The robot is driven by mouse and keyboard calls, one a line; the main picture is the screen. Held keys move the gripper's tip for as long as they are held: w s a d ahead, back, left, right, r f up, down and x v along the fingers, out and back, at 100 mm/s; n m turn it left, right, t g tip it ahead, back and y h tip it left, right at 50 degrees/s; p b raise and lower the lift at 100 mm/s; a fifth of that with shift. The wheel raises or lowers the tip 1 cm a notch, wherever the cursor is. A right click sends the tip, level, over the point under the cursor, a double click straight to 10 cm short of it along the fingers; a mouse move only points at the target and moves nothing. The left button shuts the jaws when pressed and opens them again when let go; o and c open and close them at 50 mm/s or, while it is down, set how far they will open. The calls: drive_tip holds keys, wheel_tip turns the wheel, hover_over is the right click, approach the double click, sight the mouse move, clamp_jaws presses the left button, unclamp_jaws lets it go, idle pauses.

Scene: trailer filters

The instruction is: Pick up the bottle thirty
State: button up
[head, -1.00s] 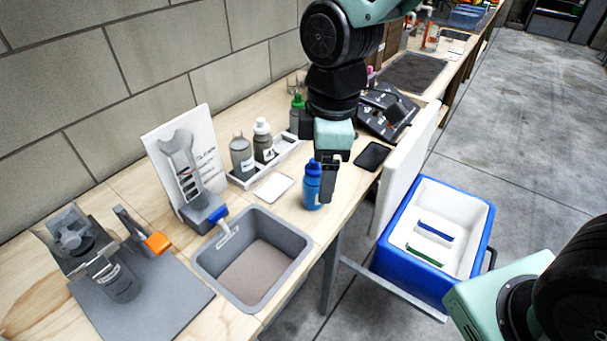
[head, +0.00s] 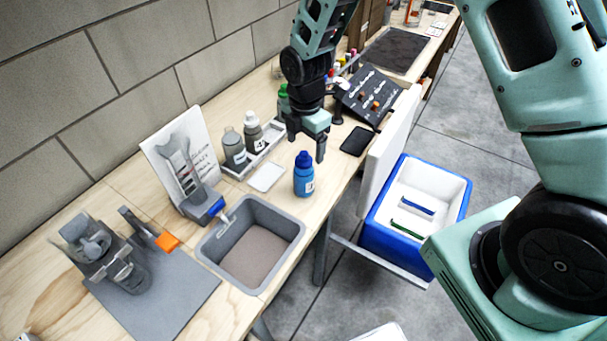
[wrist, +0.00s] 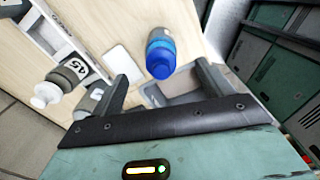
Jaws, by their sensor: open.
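A blue bottle (head: 304,178) with a dark blue cap stands upright on the bench, right of the grey sink. Its label is too small to read. In the wrist view the blue bottle (wrist: 161,45) lies ahead of and between my open fingers, its cap towards the camera. My gripper (head: 306,147) is open and empty, above and behind the blue bottle in the head view. Two grey bottles, one with a white cap (head: 253,132) and one with a grey cap (head: 233,150), stand in a white tray. One white-capped bottle (wrist: 60,85) shows "45" in the wrist view.
A grey sink (head: 205,258) is sunk in the bench at the front. A white card (head: 267,177) lies by the tray (head: 272,140), and a black phone (head: 357,141) lies right. A blue cooler (head: 397,250) stands beside the bench.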

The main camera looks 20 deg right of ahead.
sight(304, 167)
wheel_tip(304, 167, down, 3)
drive_tip(key=shift+r+p, duration=0.1)
drive_tip(key=shift+p, duration=0.2)
drive_tip(key=shift+s+a+f+p, duration=0.15)
drive_tip(key=shift+f+p, duration=0.5)
drive_tip(key=shift+f, duration=0.7)
drive_tip(key=shift+w+a+f+p, duration=0.1)
drive_tip(key=shift+f+p, duration=0.5)
drive_tip(key=shift+f, duration=0.75)
drive_tip(key=c, duration=1.4)
